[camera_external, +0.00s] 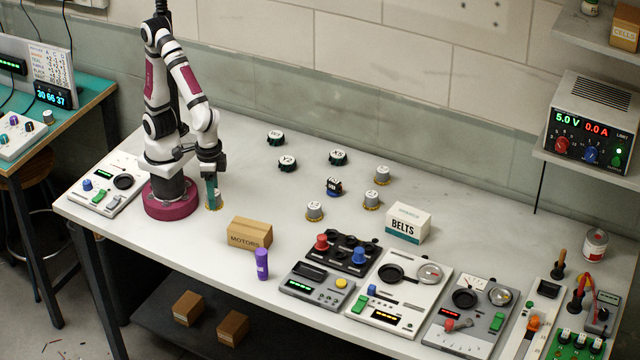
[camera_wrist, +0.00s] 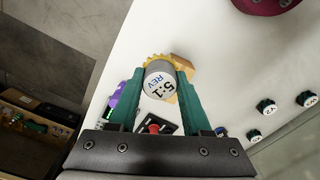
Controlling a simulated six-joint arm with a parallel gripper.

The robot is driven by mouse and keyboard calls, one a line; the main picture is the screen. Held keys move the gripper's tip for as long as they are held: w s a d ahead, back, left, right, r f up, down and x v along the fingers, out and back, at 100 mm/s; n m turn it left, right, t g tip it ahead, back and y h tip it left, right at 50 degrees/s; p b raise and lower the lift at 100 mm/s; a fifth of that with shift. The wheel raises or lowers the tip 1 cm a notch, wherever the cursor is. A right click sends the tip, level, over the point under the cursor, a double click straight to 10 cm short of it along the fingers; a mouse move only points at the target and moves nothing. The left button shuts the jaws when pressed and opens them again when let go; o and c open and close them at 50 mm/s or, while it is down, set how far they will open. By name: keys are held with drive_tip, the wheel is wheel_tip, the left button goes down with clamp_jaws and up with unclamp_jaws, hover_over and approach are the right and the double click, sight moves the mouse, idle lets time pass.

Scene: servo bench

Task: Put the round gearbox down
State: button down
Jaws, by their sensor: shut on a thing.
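My gripper (camera_external: 212,188) is shut on the round gearbox (camera_external: 215,205), a grey cylinder with a yellow toothed rim. In the wrist view the gearbox (camera_wrist: 160,82), marked "5:1 REV", sits between the two green fingers of my gripper (camera_wrist: 161,76). It is upright and low by the bench top (camera_external: 150,233), just right of my base. I cannot tell whether it touches the bench. The fingers hide part of it in the external view.
A cardboard MOTORS box (camera_external: 249,233) and a purple cylinder (camera_external: 262,264) stand to the right. Similar grey gearboxes (camera_external: 315,210) and several black round parts (camera_external: 287,163) lie farther right. A control panel (camera_external: 108,184) is at left. Device panels (camera_external: 318,286) line the front edge.

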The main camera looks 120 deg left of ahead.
drive_tip(key=shift+s+d+r+m, duration=0.2)
drive_tip(key=shift+s+d, duration=0.1)
drive_tip(key=shift+d, duration=0.15)
drive_tip(key=shift+s+d+r+m, duration=0.1)
drive_tip(key=shift+s+d+m, duration=0.15)
drive_tip(key=shift+d, duration=0.15)
hover_over(249, 227)
wheel_tip(249, 227, down, 7)
drive_tip(key=shift+s+r, duration=0.1)
drive_tip(key=shift+r, duration=0.05)
wheel_tip(249, 227, down, 4)
drive_tip(key=shift+a+f, duration=0.1)
drive_tip(key=shift+f, duration=0.1)
drive_tip(key=shift+c, duration=1.8)
unclamp_jaws()
